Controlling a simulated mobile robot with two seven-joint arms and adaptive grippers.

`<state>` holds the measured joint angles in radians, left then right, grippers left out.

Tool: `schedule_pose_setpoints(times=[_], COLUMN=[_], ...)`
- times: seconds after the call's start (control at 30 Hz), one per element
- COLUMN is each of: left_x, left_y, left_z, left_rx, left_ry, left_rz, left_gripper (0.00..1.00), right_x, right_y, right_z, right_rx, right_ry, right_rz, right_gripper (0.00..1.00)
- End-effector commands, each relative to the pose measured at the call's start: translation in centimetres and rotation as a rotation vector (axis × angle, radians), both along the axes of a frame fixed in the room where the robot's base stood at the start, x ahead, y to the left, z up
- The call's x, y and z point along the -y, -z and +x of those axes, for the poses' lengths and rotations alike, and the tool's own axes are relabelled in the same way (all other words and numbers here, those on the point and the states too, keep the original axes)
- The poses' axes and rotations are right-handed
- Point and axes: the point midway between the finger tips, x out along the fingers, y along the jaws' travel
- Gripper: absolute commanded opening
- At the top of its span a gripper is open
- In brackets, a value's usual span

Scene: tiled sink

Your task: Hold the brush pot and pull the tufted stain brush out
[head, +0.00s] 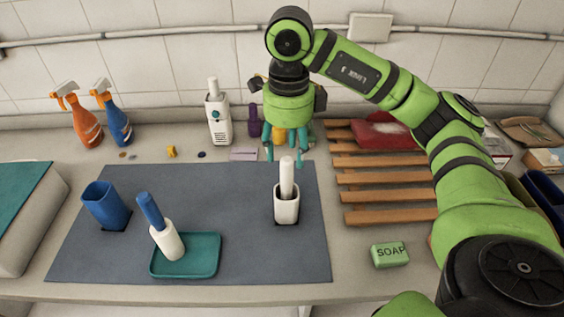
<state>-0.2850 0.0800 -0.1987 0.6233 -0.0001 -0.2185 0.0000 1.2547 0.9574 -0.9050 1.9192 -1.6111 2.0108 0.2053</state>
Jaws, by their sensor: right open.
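A white pot (287,211) stands upright on the grey mat, right of its middle. A pale, thick brush handle (287,178) sticks up out of it; any bristles are hidden inside. My right gripper (285,152) points down with its teal fingers apart and empty. In the picture its fingertips show at about the top of the handle, one to each side; I cannot tell the depth between them. My left gripper is not in view.
A blue handle in a white cylinder (168,241) leans on a teal tray (205,268). A blue cup (106,205) stands left on the mat (255,265). Spray bottles (84,120), a wooden rack (385,190) and green soap (390,255) surround it. The mat's front right is clear.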

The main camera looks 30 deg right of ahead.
Motion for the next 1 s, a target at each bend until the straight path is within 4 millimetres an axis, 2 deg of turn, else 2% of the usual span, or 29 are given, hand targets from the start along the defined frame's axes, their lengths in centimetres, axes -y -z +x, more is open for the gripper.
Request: schedule_pose_setpoints(times=[0.03,0.1,0.2,0.33,0.5,0.57,0.73,1.0], left_x=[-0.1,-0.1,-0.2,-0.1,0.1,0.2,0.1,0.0], left_y=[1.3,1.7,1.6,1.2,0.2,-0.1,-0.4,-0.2], left_z=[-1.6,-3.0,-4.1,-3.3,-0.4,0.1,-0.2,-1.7], left_rx=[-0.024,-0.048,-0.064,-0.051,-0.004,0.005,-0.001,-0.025], left_ry=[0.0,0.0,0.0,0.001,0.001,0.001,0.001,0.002], left_rz=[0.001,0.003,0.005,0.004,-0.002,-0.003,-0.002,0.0], left_gripper=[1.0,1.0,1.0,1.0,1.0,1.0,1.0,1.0], right_x=[0.0,0.0,0.0,0.0,0.0,0.0,0.0,0.0], right_y=[1.2,1.5,2.0,3.4,5.8,6.6,8.0,8.4], right_z=[0.0,0.0,0.0,-0.1,-0.1,-0.1,0.0,0.0], right_rx=[0.001,0.001,-0.002,-0.005,-0.005,-0.004,-0.002,0.001], right_ry=[0.0,0.0,0.0,0.0,0.0,0.001,0.0,-0.001], right_rz=[0.001,0.001,0.001,0.001,0.0,0.0,0.001,0.001], right_gripper=[0.53,0.53,0.53,0.53,0.53,0.53,0.53,0.53])
